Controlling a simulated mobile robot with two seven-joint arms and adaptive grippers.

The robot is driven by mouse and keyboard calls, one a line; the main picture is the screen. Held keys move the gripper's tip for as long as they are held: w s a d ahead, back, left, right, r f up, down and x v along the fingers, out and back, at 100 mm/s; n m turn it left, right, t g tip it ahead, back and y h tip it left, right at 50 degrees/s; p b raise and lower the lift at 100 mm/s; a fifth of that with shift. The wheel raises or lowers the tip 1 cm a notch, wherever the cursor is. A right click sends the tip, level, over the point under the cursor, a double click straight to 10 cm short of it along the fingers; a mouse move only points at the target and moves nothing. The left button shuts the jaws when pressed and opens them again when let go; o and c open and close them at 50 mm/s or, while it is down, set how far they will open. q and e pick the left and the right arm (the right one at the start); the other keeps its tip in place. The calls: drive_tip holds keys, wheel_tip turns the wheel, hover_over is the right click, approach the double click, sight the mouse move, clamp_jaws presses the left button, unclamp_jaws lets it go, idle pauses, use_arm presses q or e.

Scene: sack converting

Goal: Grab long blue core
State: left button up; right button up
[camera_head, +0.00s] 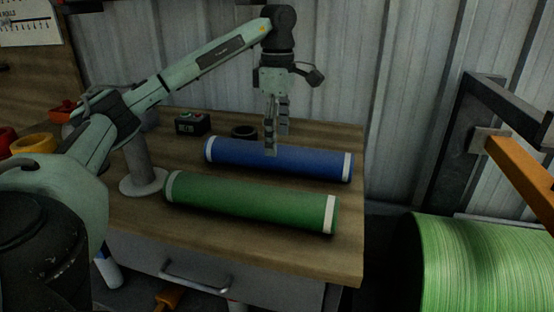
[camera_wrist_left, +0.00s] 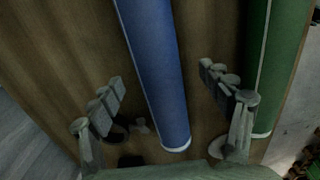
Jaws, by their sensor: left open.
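The long blue core (camera_head: 300,162) is a blue cylinder with white end bands. It lies on the wooden table behind a similar green core. My left gripper (camera_head: 276,148) points down over the blue core, near its middle. In the left wrist view the blue core (camera_wrist_left: 156,62) runs between the two spread fingers of my left gripper (camera_wrist_left: 165,92), with room on both sides. The fingers look open and hold nothing. Whether the fingertips reach down beside the core is hard to tell. My right gripper is not in view.
The green core (camera_head: 250,202) lies nearer the table's front edge. A dark ring (camera_head: 244,132) and a small dark box with a green face (camera_head: 192,124) sit behind the blue core. A large green roll (camera_head: 485,265) stands right of the table (camera_head: 345,252).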

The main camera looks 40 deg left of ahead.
use_arm(q)
drive_tip(key=f, duration=0.5)
drive_tip(key=shift+w+a, duration=0.1)
drive_tip(key=shift+a, duration=0.1)
drive_tip(key=shift+c, duration=0.3)
drive_tip(key=c, duration=1.7)
drive_tip(key=shift+o, duration=0.2)
